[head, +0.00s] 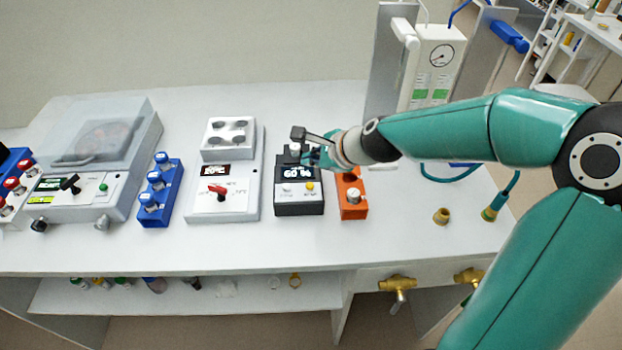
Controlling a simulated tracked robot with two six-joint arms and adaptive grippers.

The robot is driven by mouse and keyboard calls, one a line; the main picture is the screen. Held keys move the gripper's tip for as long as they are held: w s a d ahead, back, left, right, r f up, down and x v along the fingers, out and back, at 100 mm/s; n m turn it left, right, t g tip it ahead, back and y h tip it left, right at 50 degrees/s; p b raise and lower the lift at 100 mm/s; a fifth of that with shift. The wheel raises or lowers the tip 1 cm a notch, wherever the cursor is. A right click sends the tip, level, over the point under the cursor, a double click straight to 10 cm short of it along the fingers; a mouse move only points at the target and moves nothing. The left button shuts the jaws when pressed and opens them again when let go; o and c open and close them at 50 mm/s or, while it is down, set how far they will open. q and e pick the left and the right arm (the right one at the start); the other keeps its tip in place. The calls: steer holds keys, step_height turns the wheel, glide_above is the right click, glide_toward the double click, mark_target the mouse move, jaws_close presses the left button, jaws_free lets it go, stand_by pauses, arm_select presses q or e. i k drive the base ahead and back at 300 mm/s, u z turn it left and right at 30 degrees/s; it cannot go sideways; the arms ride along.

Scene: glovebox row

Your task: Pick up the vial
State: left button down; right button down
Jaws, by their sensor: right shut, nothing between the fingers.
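Several vials are in view, and I cannot tell which one the task means. One vial with a pale cap (354,195) stands in the orange block (354,212). Several blue-and-white-capped vials (155,178) stand in the blue rack (164,213) left of the middle. Red-capped vials (12,184) are at the far left edge. My right gripper (306,146) is shut and empty at the back of the dark device with a 60 % display (298,197). It is left of and behind the orange block. What lies directly behind the gripper is hidden. My left gripper is not in view.
A white block heater (227,180) with a red knob stands left of the dark device. A lidded machine (95,160) stands farther left. A gauge cabinet (437,65) is at the back right. The front bench strip is clear.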

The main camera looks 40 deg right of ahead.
mark_target(294, 146)
steer(key=k, duration=1)
